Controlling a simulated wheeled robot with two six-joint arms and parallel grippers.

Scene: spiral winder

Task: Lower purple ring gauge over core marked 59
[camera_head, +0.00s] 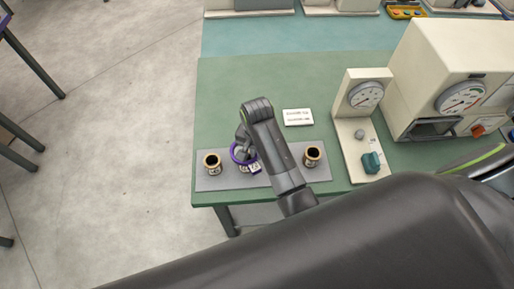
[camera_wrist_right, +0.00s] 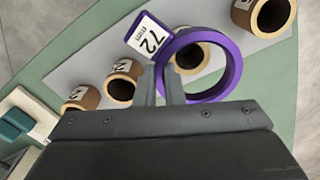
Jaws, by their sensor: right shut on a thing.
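The purple ring gauge (camera_wrist_right: 236,68) carries a white tag (camera_wrist_right: 150,38) reading 72 mm. It also shows in the head view (camera_head: 233,153). My right gripper (camera_wrist_right: 164,84) is shut on its rim beside the tag. A tan core (camera_wrist_right: 190,57) shows through the ring's opening, off-centre. I cannot tell whether the ring is above this core or around it. Other cores stand at the left end (camera_head: 212,163) and right end (camera_head: 312,156) of a grey mat (camera_head: 215,184); a further core (camera_wrist_right: 124,78) is hidden by my arm in the head view. The core numbers are unreadable. My left gripper is out of view.
The mat lies along the near edge of the green table (camera_head: 225,95). A white card (camera_head: 298,117) lies behind it. A dial stand with a teal knob (camera_head: 371,162) and a large cream machine (camera_head: 430,60) stand to the right. The table's back left is clear.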

